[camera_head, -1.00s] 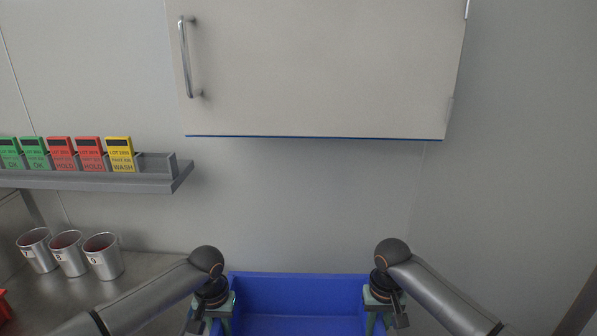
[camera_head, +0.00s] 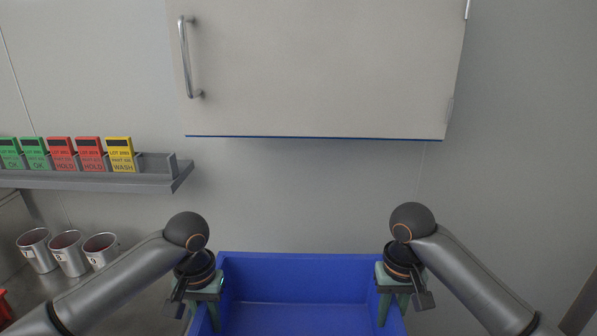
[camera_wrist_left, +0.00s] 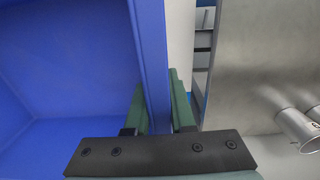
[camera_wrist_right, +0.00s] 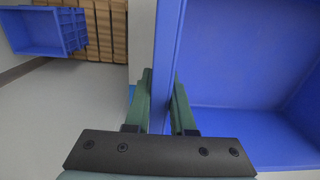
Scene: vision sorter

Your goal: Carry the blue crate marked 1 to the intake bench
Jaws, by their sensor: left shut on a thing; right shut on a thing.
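The blue crate (camera_head: 300,264) is at the bottom centre of the head view, held between my two arms. Its inside looks empty where it shows; its front and any number on it are out of view. My left gripper (camera_head: 205,303) is shut on the crate's left wall, which also shows between the fingers in the left wrist view (camera_wrist_left: 153,60). My right gripper (camera_head: 398,300) is shut on the right wall, which shows between the fingers in the right wrist view (camera_wrist_right: 168,50). A steel bench top (camera_head: 130,300) lies behind and left of the crate.
Several steel cups (camera_head: 68,252) stand on the bench at left. A grey shelf (camera_head: 100,181) with coloured lot cards is above them. A wall cabinet (camera_head: 320,70) hangs ahead. Another blue crate (camera_wrist_right: 35,35) and a wooden slatted stack (camera_wrist_right: 105,35) show in the right wrist view.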

